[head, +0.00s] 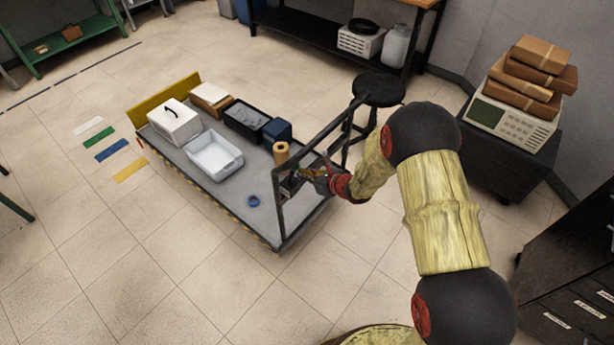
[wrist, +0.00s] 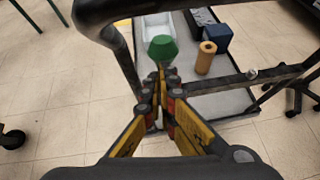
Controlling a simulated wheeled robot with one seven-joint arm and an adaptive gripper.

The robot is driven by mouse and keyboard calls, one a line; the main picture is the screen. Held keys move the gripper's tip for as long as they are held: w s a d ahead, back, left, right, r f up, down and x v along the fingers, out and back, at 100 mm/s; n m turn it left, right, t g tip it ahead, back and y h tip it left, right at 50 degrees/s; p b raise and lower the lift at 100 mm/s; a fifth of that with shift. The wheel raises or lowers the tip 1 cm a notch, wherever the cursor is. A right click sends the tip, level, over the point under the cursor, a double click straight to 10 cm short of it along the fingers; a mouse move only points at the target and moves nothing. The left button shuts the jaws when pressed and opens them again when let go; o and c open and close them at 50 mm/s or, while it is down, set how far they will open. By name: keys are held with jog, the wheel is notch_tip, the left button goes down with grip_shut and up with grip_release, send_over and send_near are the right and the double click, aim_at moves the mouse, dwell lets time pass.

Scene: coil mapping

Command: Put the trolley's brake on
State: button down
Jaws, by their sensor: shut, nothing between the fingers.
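The trolley (head: 225,185) is a flat grey platform with a yellow-black striped edge and an upright dark handle frame (head: 281,210) at its near right end. In the wrist view the frame's dark bars (wrist: 127,68) cross in front of the deck (wrist: 236,101). A green knob (wrist: 162,48) shows just beyond my fingertips; it may be the brake's knob, and its mount is hidden. My gripper (head: 292,180) is at the handle frame, and in the wrist view its fingers (wrist: 160,76) are shut with nothing between them. I cannot tell whether they touch the knob.
The deck carries a white bin (head: 214,156), a white lidded box (head: 174,121), a black tray (head: 245,120), a blue box (head: 278,131), a tan roll (head: 281,153) and a blue ring (head: 253,200). A black stool (head: 379,89) stands behind the handle.

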aim_at(296, 169)
jog(key=shift+w+a+r, duration=0.25)
jog(key=shift+a+r, duration=0.15)
jog(key=shift+w+a+r+b, duration=0.2)
jog(key=shift+w+a+r, duration=0.05)
jog(key=shift+w+a, duration=0.3)
jog(key=shift+w+a+r+b, duration=0.15)
jog(key=shift+w+a+r, duration=0.1)
jog(key=shift+w+a, duration=0.25)
jog(key=shift+s+a, duration=0.1)
